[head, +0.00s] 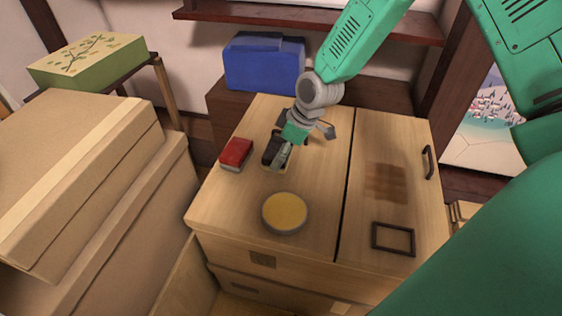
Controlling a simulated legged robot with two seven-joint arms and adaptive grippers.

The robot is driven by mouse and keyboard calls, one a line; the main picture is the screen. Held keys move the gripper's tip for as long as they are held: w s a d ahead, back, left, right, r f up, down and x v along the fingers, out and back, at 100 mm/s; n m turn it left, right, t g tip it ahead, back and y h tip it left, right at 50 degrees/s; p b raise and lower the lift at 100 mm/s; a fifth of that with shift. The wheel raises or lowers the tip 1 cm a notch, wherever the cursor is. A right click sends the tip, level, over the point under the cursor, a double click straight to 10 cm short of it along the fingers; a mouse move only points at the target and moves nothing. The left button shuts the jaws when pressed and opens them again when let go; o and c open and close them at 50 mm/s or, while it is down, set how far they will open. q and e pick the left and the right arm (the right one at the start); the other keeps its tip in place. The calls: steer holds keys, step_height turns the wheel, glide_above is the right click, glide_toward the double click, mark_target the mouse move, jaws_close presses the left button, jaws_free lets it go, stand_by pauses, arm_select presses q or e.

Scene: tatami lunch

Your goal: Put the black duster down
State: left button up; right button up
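One green arm of mine comes in from the upper right, and I take its gripper (291,150) to be my right one. The gripper points down over the left half of the wooden cabinet top (325,190). A small black object (271,147), probably the black duster, shows right at the fingers, low over or on the top. Its far side is hidden by the gripper. I cannot tell whether the fingers are closed on it or only beside it. My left gripper is not in view.
A red box (236,153) lies left of the gripper. A round yellow-topped tin (285,212) stands in front. A dark square frame (393,239) and a handle (428,162) are on the right half. A blue box (264,62) stands behind; cardboard boxes (75,185) are at left.

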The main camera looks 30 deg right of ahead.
steer(key=f, duration=0.1)
steer(key=f+b, duration=0.1)
steer(key=shift+a+f, duration=0.2)
steer(key=shift+f, duration=0.2)
steer(key=shift+a, duration=0.1)
steer(key=shift+a+r, duration=0.1)
steer(key=o, duration=1.3)
steer(key=shift+c, duration=0.2)
steer(key=shift+d, duration=0.2)
steer(key=p+v, duration=0.4)
steer(key=v, duration=0.8)
steer(key=shift+p, duration=0.35)
